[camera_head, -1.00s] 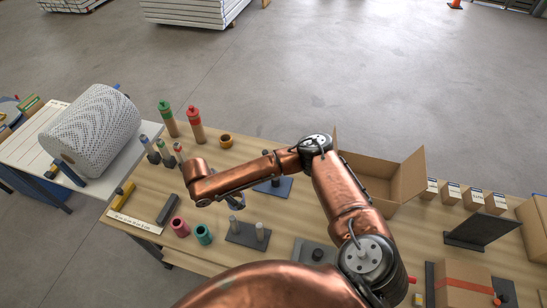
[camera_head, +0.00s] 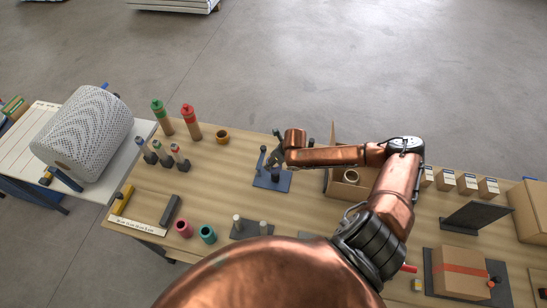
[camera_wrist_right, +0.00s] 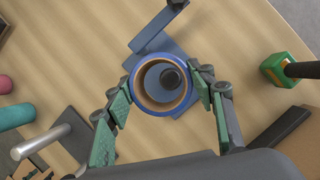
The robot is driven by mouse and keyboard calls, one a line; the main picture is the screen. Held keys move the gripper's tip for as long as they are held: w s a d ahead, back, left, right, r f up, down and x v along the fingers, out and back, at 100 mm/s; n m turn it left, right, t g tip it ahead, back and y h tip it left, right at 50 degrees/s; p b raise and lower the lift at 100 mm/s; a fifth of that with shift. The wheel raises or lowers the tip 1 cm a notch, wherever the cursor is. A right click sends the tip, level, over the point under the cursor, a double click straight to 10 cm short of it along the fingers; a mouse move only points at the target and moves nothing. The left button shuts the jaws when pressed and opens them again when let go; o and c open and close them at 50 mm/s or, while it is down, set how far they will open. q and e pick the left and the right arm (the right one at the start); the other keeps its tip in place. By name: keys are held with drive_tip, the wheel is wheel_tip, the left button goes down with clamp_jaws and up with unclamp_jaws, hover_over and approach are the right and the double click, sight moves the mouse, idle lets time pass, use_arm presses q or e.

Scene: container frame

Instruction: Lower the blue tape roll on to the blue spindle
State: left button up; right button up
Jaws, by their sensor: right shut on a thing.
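The blue tape roll (camera_wrist_right: 138,87), a ring with a blue outside and a tan core, is between the green-padded fingers of my right gripper (camera_wrist_right: 162,82) in the right wrist view. The gripper is shut on it. A dark round post top, the blue spindle (camera_wrist_right: 170,78), shows through the roll's hole, right of its centre. The spindle's blue base (camera_wrist_right: 183,44) lies beyond the roll. In the head view this base (camera_head: 272,182) is on the bench under my right gripper (camera_head: 276,158). I cannot tell the gap between roll and spindle. My left gripper is not in view.
An open carton (camera_head: 340,185) is close on the right.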

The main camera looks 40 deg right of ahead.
drive_tip(key=shift+d+n, duration=0.4)
drive_tip(key=shift+d, duration=0.05)
drive_tip(key=shift+w+f+b, duration=0.1)
drive_tip(key=shift+f+b, duration=2.65)
drive_tip(key=shift+f, duration=2.5)
drive_tip(key=o, duration=1.2)
drive_tip(key=shift+o, duration=0.2)
